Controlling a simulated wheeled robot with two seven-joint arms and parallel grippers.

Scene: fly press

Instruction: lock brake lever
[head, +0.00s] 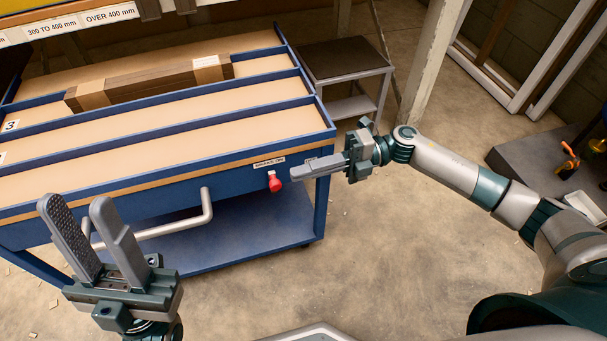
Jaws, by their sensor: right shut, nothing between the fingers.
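The brake lever shows as a red knob (274,183) on the front side of the blue cart (225,172), near its right corner. A small white label (269,162) sits just above it. My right gripper (296,172) is shut and empty, its fingertips pointing left close to the right of the red knob. I cannot tell whether they touch it. My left gripper (74,207) is open, with its fingers pointing up in front of the cart's silver push handle (176,229). The fingers hide part of the handle's left end.
Open concrete floor (380,240) lies right of the cart.

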